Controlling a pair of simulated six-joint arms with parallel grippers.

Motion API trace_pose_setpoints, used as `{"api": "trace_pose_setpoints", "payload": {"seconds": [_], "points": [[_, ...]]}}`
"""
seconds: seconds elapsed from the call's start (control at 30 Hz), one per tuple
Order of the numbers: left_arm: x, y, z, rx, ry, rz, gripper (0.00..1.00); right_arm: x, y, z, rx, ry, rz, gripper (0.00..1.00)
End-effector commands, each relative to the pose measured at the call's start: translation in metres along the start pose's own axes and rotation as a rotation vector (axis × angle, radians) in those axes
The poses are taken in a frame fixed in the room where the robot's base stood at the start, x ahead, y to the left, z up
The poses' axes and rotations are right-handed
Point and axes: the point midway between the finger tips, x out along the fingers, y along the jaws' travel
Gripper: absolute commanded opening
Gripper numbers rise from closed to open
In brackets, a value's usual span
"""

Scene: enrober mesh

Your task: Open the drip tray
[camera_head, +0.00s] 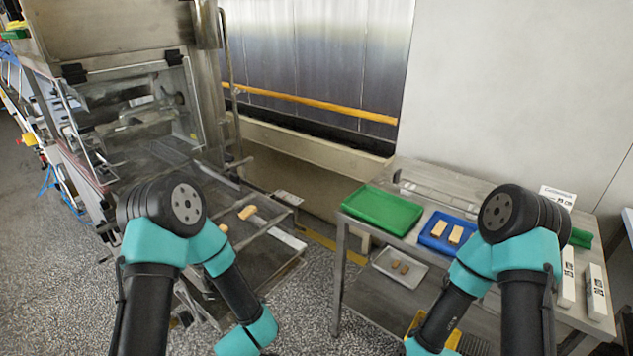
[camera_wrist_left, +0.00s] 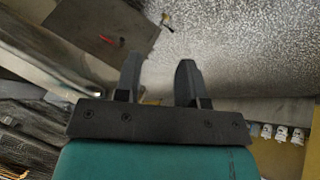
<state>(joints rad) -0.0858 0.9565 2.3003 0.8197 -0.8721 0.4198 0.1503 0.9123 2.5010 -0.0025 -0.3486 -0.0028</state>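The enrober (camera_head: 110,35) stands at the left in the head view, with its mesh belt (camera_head: 265,250) reaching out toward the middle. I cannot pick out the drip tray for certain; the area under the belt is partly hidden by my left arm. My left gripper (camera_wrist_left: 160,66) is open and empty in the left wrist view, its two dark fingers apart. Beyond the fingers are a flat grey panel (camera_wrist_left: 100,35) with a small red mark and the speckled floor. Neither gripper shows in the head view; both forearms run down out of the bottom edge.
A metal table (camera_head: 460,190) at the right holds a green tray (camera_head: 382,209), a blue tray (camera_head: 440,222) with biscuits and white boxes (camera_head: 597,290). A pale tray (camera_head: 385,258) lies on its lower shelf. Speckled floor (camera_head: 50,290) is free at the left.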

Motion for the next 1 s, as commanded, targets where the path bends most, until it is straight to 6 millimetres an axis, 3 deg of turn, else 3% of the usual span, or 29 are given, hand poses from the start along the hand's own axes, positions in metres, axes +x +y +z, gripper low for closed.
{"api": "trace_pose_setpoints", "payload": {"seconds": [0.23, 0.53, 0.7, 1.0], "points": [[0.004, -0.041, 0.018, 0.386, -0.330, 0.049, 0.37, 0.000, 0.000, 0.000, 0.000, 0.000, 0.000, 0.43], [-0.016, -0.094, 0.039, 0.817, -0.678, 0.155, 0.37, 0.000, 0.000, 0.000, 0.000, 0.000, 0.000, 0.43], [-0.022, -0.105, 0.043, 0.906, -0.743, 0.185, 0.37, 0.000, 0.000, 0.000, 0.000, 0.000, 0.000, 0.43], [-0.022, -0.104, 0.043, 0.908, -0.744, 0.186, 0.37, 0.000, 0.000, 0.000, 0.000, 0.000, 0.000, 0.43]]}}
